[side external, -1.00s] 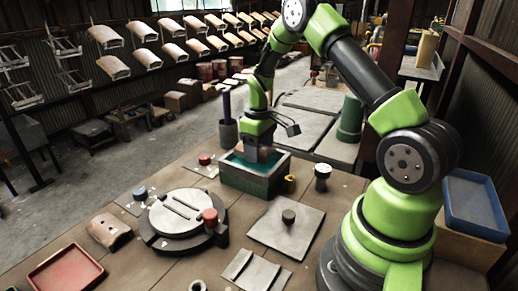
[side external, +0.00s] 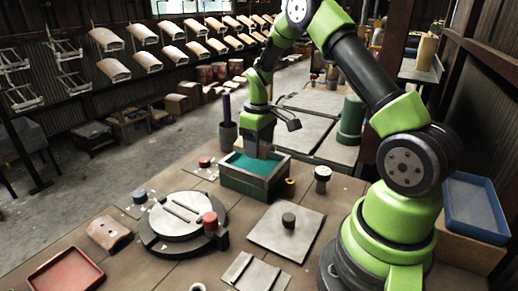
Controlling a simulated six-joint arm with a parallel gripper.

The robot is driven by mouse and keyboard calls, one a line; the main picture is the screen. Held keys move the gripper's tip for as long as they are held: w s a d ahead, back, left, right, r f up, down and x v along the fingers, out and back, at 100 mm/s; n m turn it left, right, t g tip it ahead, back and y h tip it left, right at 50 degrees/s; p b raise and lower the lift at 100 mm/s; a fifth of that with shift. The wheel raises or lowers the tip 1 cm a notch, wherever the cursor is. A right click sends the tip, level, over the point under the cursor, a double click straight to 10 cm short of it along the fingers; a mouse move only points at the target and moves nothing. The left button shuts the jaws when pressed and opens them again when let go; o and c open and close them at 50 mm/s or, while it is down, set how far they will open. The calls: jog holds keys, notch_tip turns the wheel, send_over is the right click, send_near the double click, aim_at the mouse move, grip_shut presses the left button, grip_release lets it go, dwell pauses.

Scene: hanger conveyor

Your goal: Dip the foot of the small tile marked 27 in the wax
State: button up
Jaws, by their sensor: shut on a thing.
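The wax is the teal liquid (side external: 243,163) in a dark green rectangular vat (side external: 247,185) near the middle of the workbench. My gripper (side external: 259,150) points down over the back right part of the vat. It is shut on a small tile, which I can barely tell from the grey jaws. The number 27 cannot be read at this size. I cannot tell whether the tile's foot touches the wax or hangs just above it.
A round turntable (side external: 182,218) lies front left, a square slab (side external: 287,232) front right. Racks of curved tiles (side external: 146,61) hang behind.

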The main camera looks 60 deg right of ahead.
jog(key=shift+r, duration=1.5)
